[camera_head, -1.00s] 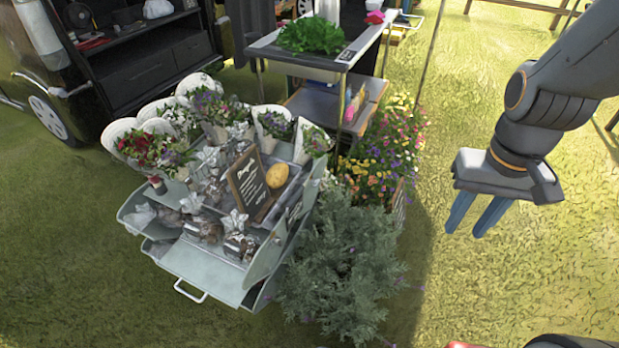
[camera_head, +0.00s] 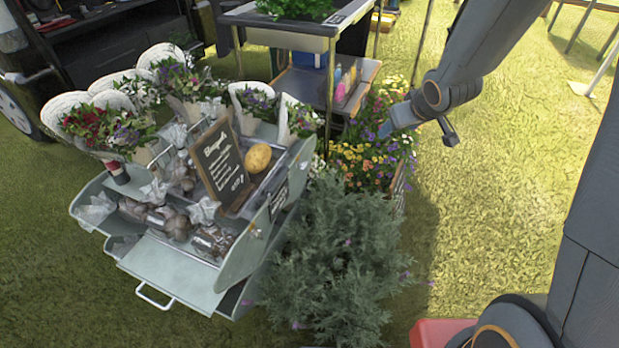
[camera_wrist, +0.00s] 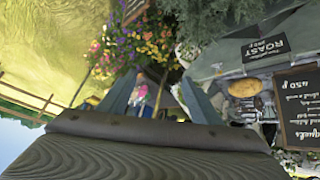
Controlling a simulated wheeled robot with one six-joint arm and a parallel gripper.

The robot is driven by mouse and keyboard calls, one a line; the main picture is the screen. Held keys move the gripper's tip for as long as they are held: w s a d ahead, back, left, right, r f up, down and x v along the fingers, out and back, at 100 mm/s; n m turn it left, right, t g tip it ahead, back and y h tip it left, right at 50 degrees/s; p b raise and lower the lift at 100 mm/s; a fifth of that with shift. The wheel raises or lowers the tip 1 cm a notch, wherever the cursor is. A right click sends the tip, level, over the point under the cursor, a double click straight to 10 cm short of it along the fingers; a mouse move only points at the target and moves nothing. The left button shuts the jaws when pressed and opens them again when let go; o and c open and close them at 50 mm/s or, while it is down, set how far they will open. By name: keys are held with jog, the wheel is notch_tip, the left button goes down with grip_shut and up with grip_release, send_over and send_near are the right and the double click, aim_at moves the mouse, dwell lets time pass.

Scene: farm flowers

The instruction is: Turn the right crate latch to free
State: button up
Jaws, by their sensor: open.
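My gripper (camera_head: 388,126) is at the end of the arm reaching in from the right, over the yellow and purple flowers. In the wrist view its two blue-grey fingers (camera_wrist: 160,98) are spread apart with nothing held between them. A pale green display chest (camera_head: 180,272) with open, stepped trays stands to the left. A small round fitting (camera_head: 256,233) shows on its right end; I cannot tell whether it is a latch. The flowers (camera_head: 372,150) stand in a crate (camera_head: 399,192) mostly hidden by leaves. No right crate latch can be clearly made out.
A grey-green bush (camera_head: 335,265) fills the space before the flowers. The chest carries bouquets, bagged goods, a chalkboard (camera_head: 222,165) and a yellow potato-like item (camera_head: 257,157). A table with greens (camera_head: 330,40) stands behind. Open grass (camera_head: 500,200) lies to the right.

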jog(key=w+a+f+n+t+y+b, duration=0.2)
jog(key=w+a+f+y+b, duration=0.15)
jog(key=w+f+b, duration=0.4)
jog(key=n+y+b, duration=0.5)
jog(key=y+b, duration=0.3)
jog(key=b, duration=0.4)
send_near(306, 166)
jog(key=w+d+r, duration=0.4)
jog(key=w, duration=0.2)
jog(key=s+a+f+n+g+y+b, duration=0.3)
jog(key=a+f+y+b, duration=0.1)
jog(key=f+y+b, duration=0.15)
jog(key=shift+h, duration=0.5)
jog(key=b+x, duration=0.1)
jog(key=x, duration=0.2)
jog(key=b+x, duration=0.2)
jog(key=x, duration=0.2)
jog(key=shift+f, duration=0.25)
jog(key=c, duration=1)
jog(key=shift+c, duration=0.2)
